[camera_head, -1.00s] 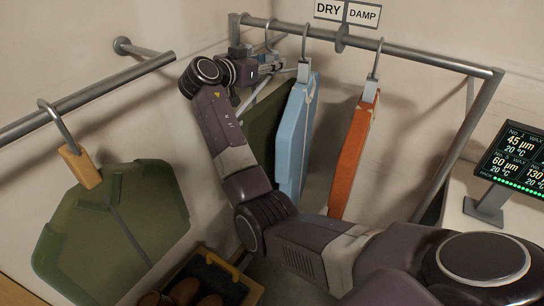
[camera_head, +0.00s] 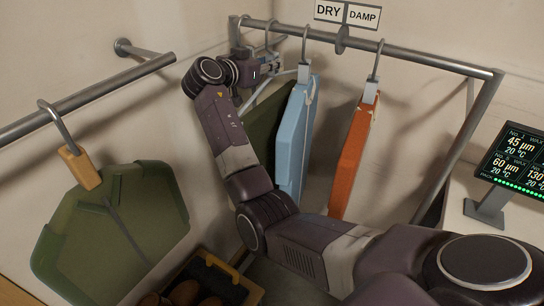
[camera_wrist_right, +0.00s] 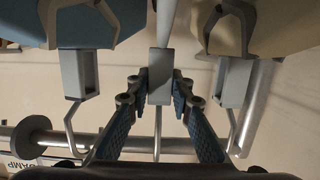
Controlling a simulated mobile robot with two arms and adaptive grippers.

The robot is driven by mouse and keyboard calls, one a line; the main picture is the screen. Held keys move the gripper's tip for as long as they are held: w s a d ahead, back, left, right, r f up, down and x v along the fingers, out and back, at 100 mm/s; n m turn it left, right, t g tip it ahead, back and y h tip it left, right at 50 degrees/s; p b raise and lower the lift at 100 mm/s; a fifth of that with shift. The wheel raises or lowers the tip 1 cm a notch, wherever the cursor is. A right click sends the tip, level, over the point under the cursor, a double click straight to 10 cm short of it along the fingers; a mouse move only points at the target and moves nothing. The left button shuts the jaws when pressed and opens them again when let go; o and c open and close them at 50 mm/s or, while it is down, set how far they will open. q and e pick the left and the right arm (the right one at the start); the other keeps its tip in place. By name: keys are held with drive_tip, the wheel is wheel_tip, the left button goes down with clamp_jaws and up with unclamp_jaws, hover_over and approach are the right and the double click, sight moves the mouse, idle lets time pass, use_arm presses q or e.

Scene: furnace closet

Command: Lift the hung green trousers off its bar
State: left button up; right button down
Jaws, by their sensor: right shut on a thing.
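A dark green garment (camera_head: 262,128) hangs on the rear bar, partly hidden by my right arm and a light blue garment; I cannot tell whether it is trousers. A second, olive green garment (camera_head: 110,232) hangs by a wooden block and hook from a separate bar at the left. My right gripper (camera_head: 277,66) is up at the hanger tops under the rear bar. In the right wrist view its fingers (camera_wrist_right: 160,82) are shut on a grey hanger block (camera_wrist_right: 159,62), whose hook runs to the bar. My left gripper is out of view.
The rear bar (camera_head: 420,59) also carries the blue garment (camera_head: 295,135) and an orange garment (camera_head: 354,150). In the wrist view, neighbouring hanger blocks (camera_wrist_right: 80,75) stand close on both sides. A crate (camera_head: 247,284) is below; a display (camera_head: 515,158) stands at the right.

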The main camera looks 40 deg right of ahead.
drive_tip(key=shift+r, duration=0.2)
drive_tip(key=shift+a+r, duration=0.1)
drive_tip(key=shift+r, duration=0.1)
drive_tip(key=shift+s+a+r+p, duration=0.1)
drive_tip(key=shift+a+r+p, duration=0.15)
drive_tip(key=shift+r+p, duration=0.5)
drive_tip(key=shift+r, duration=0.15)
drive_tip(key=shift+s+a+r, duration=0.1)
drive_tip(key=shift+a, duration=0.05)
drive_tip(key=shift+s+a+r, duration=0.2)
drive_tip(key=shift+a+r, duration=0.15)
drive_tip(key=shift+a, duration=0.2)
